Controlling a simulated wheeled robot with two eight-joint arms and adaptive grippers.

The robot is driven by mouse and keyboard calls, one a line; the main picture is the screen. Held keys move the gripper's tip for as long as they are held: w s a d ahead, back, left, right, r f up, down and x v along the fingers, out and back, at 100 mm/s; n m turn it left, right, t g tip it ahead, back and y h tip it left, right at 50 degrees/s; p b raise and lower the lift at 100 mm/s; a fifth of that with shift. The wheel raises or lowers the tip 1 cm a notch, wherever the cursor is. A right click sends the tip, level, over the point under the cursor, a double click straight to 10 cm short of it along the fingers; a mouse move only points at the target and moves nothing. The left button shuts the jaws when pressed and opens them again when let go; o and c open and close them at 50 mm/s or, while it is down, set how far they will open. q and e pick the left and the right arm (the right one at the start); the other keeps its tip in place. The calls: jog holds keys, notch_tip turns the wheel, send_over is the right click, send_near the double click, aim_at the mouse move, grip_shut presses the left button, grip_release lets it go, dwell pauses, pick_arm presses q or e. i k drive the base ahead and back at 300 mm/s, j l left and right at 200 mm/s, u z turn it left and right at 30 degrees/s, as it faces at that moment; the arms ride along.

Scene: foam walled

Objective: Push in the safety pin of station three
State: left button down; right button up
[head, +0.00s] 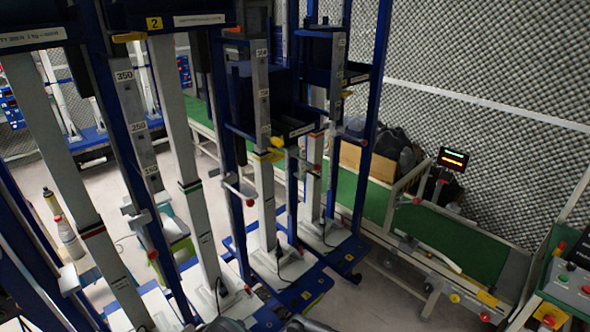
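Several tall test stations of blue posts and pale columns stand side by side from the left to the middle. One carries a yellow plate with the number 2 (154,23). Further right stands another station (318,180) with a small yellow plate (345,84), too small to read. Red-ended parts that look like pins show at post height: one on a near post (152,254), one on a middle post (250,202) and one at the right (365,142). I cannot tell which is station three's pin or how far it sits in. Neither gripper can be made out.
A green conveyor (440,235) with a pale frame runs along the right. A lit display (453,159) stands beside it. A button panel (570,285) is at the lower right. Blue base rails (310,290) lie along the floor. Grey foam covers the wall (490,60).

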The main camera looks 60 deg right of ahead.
aim_at(317, 167)
jog(key=z, duration=2.15)
jog(key=i+l+z, duration=0.25)
jog(key=l, duration=0.2)
jog(key=i+l+z, duration=0.3)
jog(key=i+l, duration=0.1)
